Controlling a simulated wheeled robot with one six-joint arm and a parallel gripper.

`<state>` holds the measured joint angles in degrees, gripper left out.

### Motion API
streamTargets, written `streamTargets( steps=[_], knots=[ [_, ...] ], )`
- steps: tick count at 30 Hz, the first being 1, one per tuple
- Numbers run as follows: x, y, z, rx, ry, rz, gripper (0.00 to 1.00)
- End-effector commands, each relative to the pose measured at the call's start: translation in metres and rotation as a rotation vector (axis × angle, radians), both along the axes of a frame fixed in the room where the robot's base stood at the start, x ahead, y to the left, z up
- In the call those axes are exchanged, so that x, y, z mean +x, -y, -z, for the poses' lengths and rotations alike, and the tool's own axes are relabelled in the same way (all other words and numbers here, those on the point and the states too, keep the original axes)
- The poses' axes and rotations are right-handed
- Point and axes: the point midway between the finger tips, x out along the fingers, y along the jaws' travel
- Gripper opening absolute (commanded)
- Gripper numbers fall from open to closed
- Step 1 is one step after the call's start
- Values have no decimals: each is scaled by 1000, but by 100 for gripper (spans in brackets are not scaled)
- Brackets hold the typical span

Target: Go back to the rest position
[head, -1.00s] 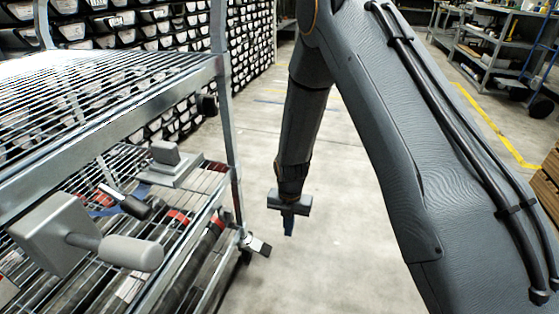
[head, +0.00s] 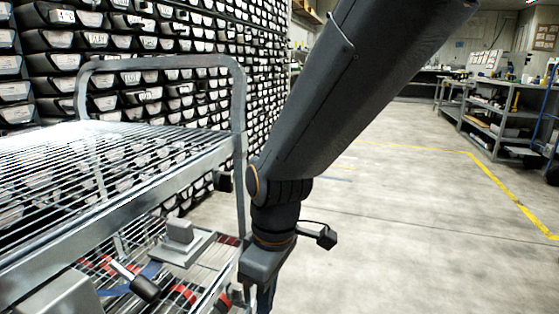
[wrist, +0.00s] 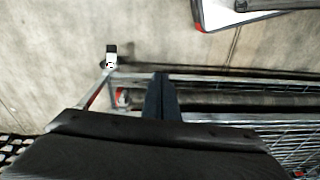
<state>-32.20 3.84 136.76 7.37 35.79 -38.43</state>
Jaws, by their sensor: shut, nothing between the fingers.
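My gripper (head: 265,297) hangs at the end of my arm in the head view, just right of the wire cart, with its tips cut off at the bottom edge. In the wrist view its fingers (wrist: 161,98) are together with nothing between them. The gripper points down and is empty. I cannot tell how far its fingers are from the cart's edge.
A metal wire cart (head: 190,156) stands close at the left, with a grey block-shaped tool (head: 181,240) and a black-handled mallet (head: 140,284) on its lower shelf. Racks of bins (head: 150,35) line the back left. Open floor (head: 420,230) lies to the right, with shelving (head: 500,118) beyond.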

Motion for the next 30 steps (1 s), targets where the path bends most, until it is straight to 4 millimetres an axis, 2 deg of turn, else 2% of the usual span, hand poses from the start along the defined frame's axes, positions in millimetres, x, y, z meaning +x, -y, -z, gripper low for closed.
streamTargets(
  steps=[1,6,16,26,30],
  knots=[
    [-15,0,-10,10,-5,73,0],
    [-51,3,-28,29,-38,294,0],
    [-103,13,-46,53,-91,602,0],
    [-92,33,-82,34,-81,666,0],
    [-89,46,-102,24,-79,706,0]
  ],
)
